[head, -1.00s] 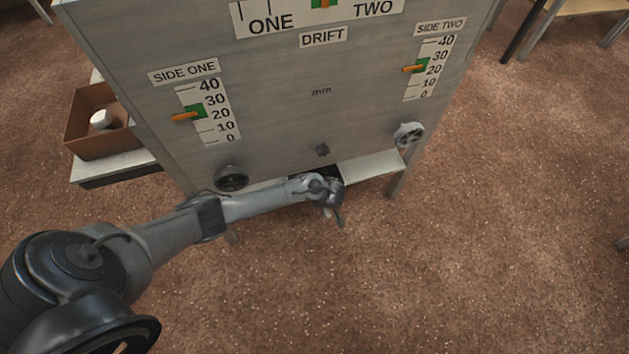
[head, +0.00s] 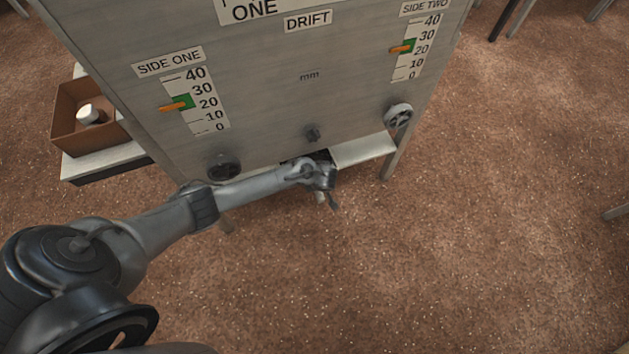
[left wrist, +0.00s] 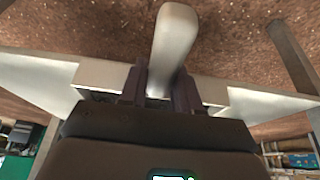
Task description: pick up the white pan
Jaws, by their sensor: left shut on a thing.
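My left gripper (head: 324,182) is at the lower front edge of the grey machine, below its middle knob. In the left wrist view, its two dark fingers (left wrist: 161,88) are shut on a pale, rounded, handle-like piece (left wrist: 176,35) that sticks out between them. A small pale end of this piece (head: 320,197) shows below the gripper in the head view. I cannot tell whether it belongs to the white pan, whose full shape I cannot make out. My right gripper is not in view.
The grey machine (head: 270,115) has two handwheels and a pale ledge (head: 365,150) along its bottom. A brown box (head: 75,136) holding a white cylinder (head: 88,113) stands on a side shelf at left. Brown floor is clear in front and to the right.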

